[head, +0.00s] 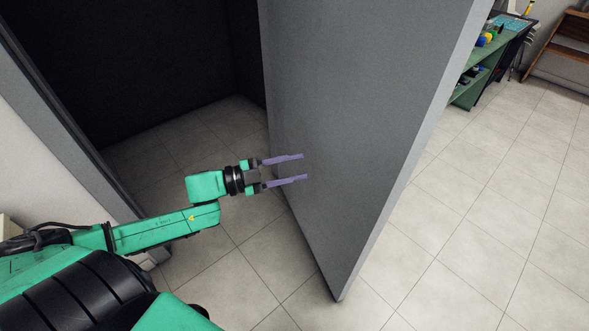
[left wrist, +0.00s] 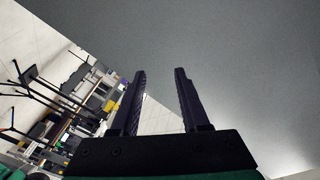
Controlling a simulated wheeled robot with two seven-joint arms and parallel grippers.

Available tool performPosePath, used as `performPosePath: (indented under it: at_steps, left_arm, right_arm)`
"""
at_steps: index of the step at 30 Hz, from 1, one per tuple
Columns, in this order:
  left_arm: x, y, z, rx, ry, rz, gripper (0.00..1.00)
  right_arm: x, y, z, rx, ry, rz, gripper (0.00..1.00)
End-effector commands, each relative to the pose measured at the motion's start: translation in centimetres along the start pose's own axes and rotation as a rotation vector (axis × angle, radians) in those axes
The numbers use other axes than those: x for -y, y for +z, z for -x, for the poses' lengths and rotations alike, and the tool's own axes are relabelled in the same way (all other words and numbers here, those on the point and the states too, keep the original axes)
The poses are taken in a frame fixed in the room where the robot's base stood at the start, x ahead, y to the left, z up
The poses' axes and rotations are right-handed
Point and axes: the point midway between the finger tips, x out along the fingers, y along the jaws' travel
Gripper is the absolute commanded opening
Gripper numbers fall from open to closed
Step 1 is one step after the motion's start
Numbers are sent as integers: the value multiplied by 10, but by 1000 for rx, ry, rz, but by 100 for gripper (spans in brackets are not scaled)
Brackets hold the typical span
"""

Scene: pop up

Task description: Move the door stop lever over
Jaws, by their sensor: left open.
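A tall grey door (head: 345,120) stands swung open in the middle of the head view. Its face also fills the upper right of the left wrist view (left wrist: 240,60). My left gripper (head: 304,166) is open and empty, with its two purple fingers in front of the door's face. In the left wrist view the fingers (left wrist: 160,75) are apart with nothing between them. I cannot tell whether the fingertips touch the door. I see no door stop lever in either view. My right gripper is not in view.
A dark doorway (head: 150,60) opens to the left of the door, with a grey frame (head: 65,105) at its left side. A green shelf (head: 490,60) with several items stands at the back right. The tiled floor (head: 480,220) right of the door is clear.

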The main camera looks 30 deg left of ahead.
Motion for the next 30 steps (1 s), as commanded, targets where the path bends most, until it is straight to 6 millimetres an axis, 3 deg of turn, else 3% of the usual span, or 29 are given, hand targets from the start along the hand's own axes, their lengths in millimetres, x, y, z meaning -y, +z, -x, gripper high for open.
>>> performPosePath:
  at_steps: [1,3,6,16,24,30]
  left_arm:
    - [-8,9,-14,-16,-4,-78,45]
    - [-9,11,-35,-20,-9,-217,45]
    - [-9,10,-53,-7,0,-376,45]
    - [-2,3,-84,3,3,-443,45]
    - [-1,1,-123,5,7,-438,45]
    - [-3,3,-138,6,8,-438,45]
  right_arm:
    - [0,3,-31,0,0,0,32]
    - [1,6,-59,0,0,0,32]
    - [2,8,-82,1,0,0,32]
    - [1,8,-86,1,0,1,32]
    - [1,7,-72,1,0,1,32]
    - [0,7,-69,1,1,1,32]
